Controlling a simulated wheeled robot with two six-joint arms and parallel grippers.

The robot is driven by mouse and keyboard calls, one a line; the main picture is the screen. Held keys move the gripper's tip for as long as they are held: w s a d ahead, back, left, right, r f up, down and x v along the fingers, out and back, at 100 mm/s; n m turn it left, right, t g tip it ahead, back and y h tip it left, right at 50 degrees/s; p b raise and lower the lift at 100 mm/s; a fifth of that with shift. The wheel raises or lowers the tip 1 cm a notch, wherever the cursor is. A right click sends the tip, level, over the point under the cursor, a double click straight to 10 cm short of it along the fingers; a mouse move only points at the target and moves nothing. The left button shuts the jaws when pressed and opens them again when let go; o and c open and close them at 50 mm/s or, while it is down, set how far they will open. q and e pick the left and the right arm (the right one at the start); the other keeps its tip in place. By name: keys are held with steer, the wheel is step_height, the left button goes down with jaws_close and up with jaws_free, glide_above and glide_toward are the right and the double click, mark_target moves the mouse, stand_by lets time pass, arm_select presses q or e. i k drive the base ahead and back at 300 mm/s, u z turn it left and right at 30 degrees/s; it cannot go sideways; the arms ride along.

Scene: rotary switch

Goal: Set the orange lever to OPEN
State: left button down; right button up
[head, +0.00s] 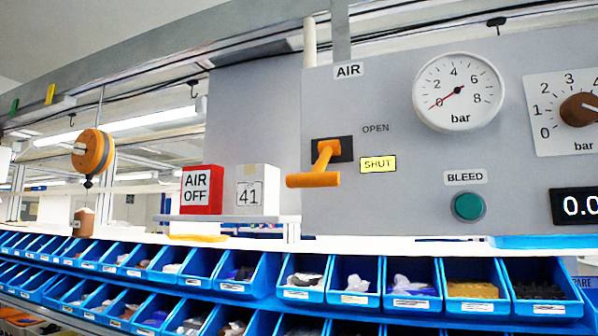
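The orange lever (314,180) sits on a black base plate (344,149) on the grey panel, under the AIR label (349,70). Its stem comes down from the base and ends in a crosswise handle at the lower left. The OPEN label (376,128) is plain grey, to the right of the base. The SHUT label (378,164) below it is bright yellow. The gauge (459,92) has its red needle near 0 bar. Neither of my grippers shows in the head view.
A red AIR OFF block (201,190) and a white block marked 41 (257,190) stand on a shelf left of the lever. A green BLEED button (468,206) and a brown knob (580,108) are to the right. Blue bins (304,294) run below the panel.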

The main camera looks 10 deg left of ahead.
mark_target(316, 178)
steer(key=u, duration=0.3)
steer(key=i, duration=0.45)
steer(key=u, duration=1.15)
steer(key=k, duration=1.05)
steer(key=z, duration=1.5)
steer(key=i, duration=0.5)
steer(key=z, duration=0.05)
